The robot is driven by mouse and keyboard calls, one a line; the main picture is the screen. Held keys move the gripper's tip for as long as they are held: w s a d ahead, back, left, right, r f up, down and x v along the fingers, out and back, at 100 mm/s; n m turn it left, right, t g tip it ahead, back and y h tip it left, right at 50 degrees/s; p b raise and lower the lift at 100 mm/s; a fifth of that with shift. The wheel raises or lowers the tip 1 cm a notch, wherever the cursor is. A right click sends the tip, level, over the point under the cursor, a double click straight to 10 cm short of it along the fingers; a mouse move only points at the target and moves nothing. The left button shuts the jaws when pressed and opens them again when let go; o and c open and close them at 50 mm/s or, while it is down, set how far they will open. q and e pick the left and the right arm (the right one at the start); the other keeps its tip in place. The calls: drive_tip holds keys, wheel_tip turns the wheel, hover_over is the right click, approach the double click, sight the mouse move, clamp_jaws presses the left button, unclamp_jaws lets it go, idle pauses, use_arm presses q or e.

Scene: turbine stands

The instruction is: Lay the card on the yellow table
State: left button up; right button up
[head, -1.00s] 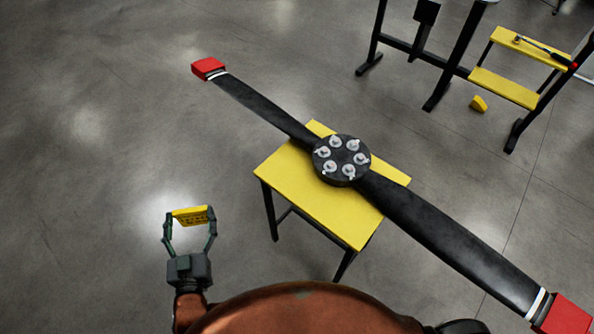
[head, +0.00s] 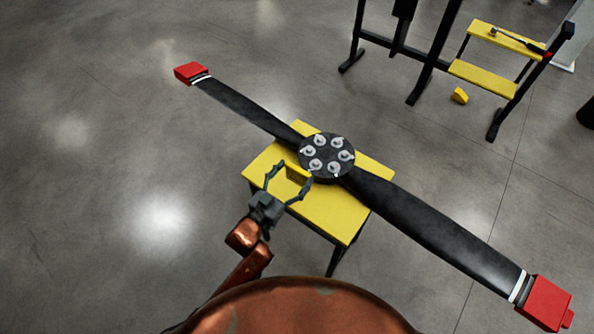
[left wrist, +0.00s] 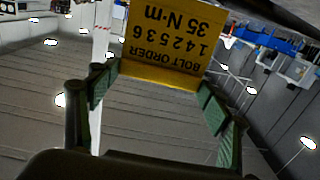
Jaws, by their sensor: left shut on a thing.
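The yellow card (left wrist: 165,45) is between the fingers of my left gripper (head: 292,180); in the left wrist view it reads "BOLT ORDER 1 4 2 5 3 6, 35 N·m", upside down. My left gripper is shut on the card, gripping it by its sides. In the head view the card (head: 297,172) shows as a thin yellow strip over the yellow table (head: 325,217), close to the propeller hub. Whether the card touches the table cannot be told. My right gripper is not in view.
A black propeller (head: 430,222) with red tip covers lies across the table, its bolted hub (head: 327,156) over the far part. The table's front part is bare. A yellow step stand (head: 483,77) with a tool and a black frame (head: 428,68) stand at back right.

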sight(297, 182)
use_arm(q)
drive_tip(key=shift+w+d+f, duration=0.15)
drive_tip(key=shift+w+d, duration=0.15)
drive_tip(key=shift+w, duration=0.2)
drive_tip(key=shift+w+d+f+h, duration=0.1)
drive_tip(key=shift+w+f+h, duration=0.1)
drive_tip(key=shift+h, duration=0.1)
drive_tip(key=shift+f, duration=0.15)
wheel_tip(297, 182, down, 6)
drive_tip(key=b, duration=0.6)
drive_tip(key=shift+f, duration=0.2)
drive_tip(key=shift+f+b, duration=0.4)
drive_tip(key=shift+f, duration=0.35)
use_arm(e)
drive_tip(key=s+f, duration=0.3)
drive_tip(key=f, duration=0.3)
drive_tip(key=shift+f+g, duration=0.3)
use_arm(q)
drive_tip(key=shift+f, duration=0.35)
drive_tip(key=o, duration=1.1)
drive_tip(key=shift+o, duration=0.8)
